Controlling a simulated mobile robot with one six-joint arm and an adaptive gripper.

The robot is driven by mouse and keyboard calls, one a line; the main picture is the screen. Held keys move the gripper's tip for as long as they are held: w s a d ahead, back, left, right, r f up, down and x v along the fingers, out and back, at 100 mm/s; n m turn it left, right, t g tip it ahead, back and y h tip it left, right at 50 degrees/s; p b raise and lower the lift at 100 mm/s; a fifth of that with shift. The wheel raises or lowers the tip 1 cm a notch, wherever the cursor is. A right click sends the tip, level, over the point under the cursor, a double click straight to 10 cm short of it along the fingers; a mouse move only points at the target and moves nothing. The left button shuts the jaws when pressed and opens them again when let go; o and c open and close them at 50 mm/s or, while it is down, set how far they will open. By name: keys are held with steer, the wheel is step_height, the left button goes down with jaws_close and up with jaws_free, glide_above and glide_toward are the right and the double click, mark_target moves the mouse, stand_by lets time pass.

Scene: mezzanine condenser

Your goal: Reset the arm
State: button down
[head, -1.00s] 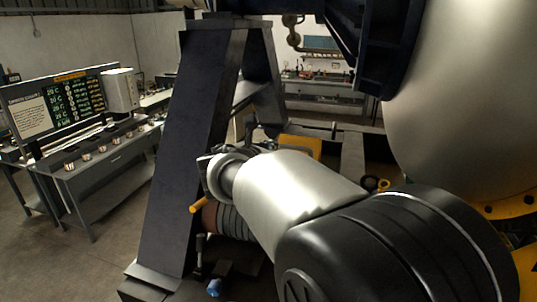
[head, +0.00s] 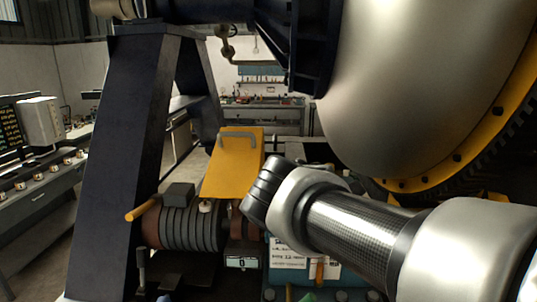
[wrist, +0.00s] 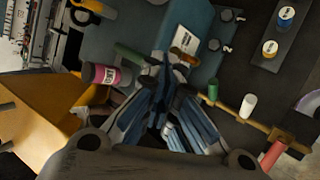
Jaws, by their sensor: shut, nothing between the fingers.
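My gripper (wrist: 163,100) shows in the wrist view, its fingers together with nothing between them. It hangs over a blue-grey machine housing with a small label plate (wrist: 186,40); I cannot tell whether the fingers touch anything. In the head view my arm (head: 350,230) reaches in from the lower right, its wrist in front of the yellow guard (head: 232,165). The gripper's fingers cannot be made out clearly there.
A ribbed dark motor (head: 185,228) with an orange handle (head: 143,208) stands left of my wrist. A dark steel support leg (head: 120,150) rises at left, and a large metal vessel (head: 420,90) hangs at right. In the wrist view, a pink can (wrist: 106,75) lies near the fingers.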

steer(key=s+d+f+m+g+y+b, duration=0.2)
steer(key=s+f+m+b, duration=0.6)
steer(key=s+f, duration=0.4)
steer(key=s+d+f+m+g+y+b, duration=0.2)
steer(key=s+f+m+b, duration=0.6)
steer(key=s+f, duration=0.5)
step_height(320, 180, down, 5)
steer(key=shift+d+f+m, duration=0.1)
steer(key=shift+d+m, duration=0.2)
steer(key=shift+m, duration=0.6)
